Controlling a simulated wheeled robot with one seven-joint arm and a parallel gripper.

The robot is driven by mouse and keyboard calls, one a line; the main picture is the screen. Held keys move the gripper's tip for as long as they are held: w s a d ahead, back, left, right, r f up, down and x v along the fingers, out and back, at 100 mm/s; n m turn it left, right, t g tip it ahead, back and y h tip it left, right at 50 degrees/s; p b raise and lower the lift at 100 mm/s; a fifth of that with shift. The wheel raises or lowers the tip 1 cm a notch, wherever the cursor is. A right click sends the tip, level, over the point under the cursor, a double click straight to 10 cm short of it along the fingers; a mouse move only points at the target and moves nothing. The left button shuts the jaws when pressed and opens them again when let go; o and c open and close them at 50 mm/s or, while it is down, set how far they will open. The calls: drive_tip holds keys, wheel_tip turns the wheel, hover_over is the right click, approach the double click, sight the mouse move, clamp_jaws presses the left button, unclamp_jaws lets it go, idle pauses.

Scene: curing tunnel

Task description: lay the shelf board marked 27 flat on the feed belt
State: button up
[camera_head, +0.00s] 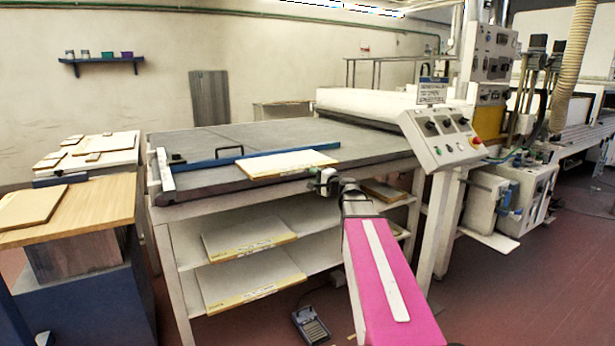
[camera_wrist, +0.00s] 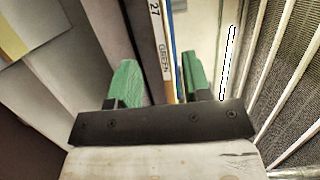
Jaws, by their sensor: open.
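A pale board (camera_head: 290,163) with a yellowish labelled front edge lies at the front edge of the grey feed table (camera_head: 215,143), in front of a blue bar. Its number is too small to read there. In the wrist view a narrow board edge marked 27 (camera_wrist: 162,45) runs between the two green fingers of my gripper (camera_wrist: 158,82). My gripper is open, with a finger on each side of this edge and visible gaps. In the head view my gripper (camera_head: 326,179) is by the right part of the front edge of the pale board.
Two more pale boards (camera_head: 248,238) (camera_head: 250,280) lie on the shelves below the table. A blue bar (camera_head: 255,155) with a black handle crosses the table top. A control panel (camera_head: 440,135) stands at the right. A foot pedal (camera_head: 311,325) is on the floor.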

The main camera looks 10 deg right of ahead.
drive_tip(key=s+a+f+n+g+h, duration=0.1)
drive_tip(key=s+a+f+n+g, duration=0.2)
drive_tip(key=f, duration=0.4)
drive_tip(key=s+a+f+n+g, duration=0.2)
drive_tip(key=s+a+f+g, duration=0.1)
drive_tip(key=s+f, duration=0.35)
drive_tip(key=s+a+f+n+g+h, duration=0.1)
drive_tip(key=s+a+f+n+g, duration=0.15)
drive_tip(key=f, duration=0.55)
drive_tip(key=s+d+f+n+g+h, duration=0.2)
drive_tip(key=s+f+n+g+h, duration=0.2)
drive_tip(key=s+f+g+h, duration=0.3)
drive_tip(key=s+f, duration=0.5)
drive_tip(key=s, duration=0.3)
drive_tip(key=shift+s+d+f, duration=0.2)
drive_tip(key=shift+s+d, duration=0.05)
drive_tip(key=shift+d, duration=0.1)
